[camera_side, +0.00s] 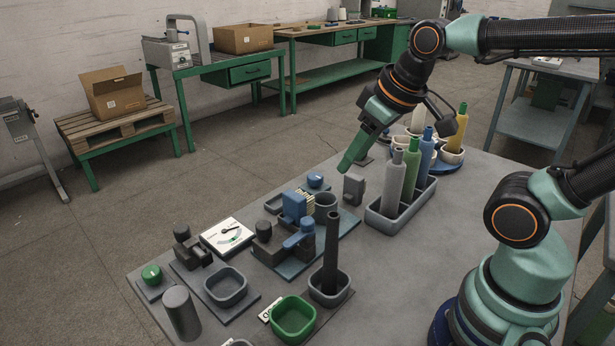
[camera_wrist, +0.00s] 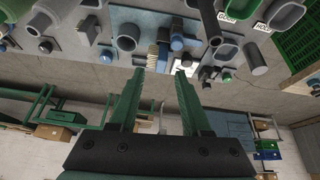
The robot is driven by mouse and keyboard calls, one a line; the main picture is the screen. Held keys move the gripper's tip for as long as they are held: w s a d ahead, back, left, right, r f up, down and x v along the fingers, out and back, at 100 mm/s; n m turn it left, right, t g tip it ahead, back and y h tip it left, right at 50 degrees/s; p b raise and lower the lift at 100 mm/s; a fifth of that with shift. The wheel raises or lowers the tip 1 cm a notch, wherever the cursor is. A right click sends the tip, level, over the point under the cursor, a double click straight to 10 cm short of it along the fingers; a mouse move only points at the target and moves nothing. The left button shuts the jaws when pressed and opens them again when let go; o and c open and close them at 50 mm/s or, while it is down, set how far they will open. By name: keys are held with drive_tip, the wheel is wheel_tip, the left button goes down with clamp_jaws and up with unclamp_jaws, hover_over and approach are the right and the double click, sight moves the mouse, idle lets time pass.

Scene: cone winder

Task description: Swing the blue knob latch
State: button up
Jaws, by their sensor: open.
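The latch with a blue lever and round blue knob (camera_side: 301,238) sits on a dark fixture plate in the side view, beside a dark round post. In the wrist view, a blue part that looks like this lever (camera_wrist: 178,42) shows at top centre, above the right finger. My gripper (camera_side: 345,168) is above the bench, behind and to the right of the latch, pointing down and left. In the wrist view, the two green fingers of my gripper (camera_wrist: 160,72) are apart with nothing between them. The latch is apart from the fingers.
A blue block with pale bristles (camera_side: 295,207) is close behind the latch. A tall dark tube (camera_side: 332,245) stands in a grey cup to its right. A small grey block (camera_side: 354,189) is below my gripper. A tray of upright spindles (camera_side: 383,228) stands right.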

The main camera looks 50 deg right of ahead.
drive_tip(key=n, duration=0.2)
drive_tip(key=n+g, duration=0.5)
drive_tip(key=n, duration=0.7)
approach(307, 220)
wheel_tip(307, 220, down, 8)
drive_tip(key=shift+f, duration=0.2)
clamp_jaws()
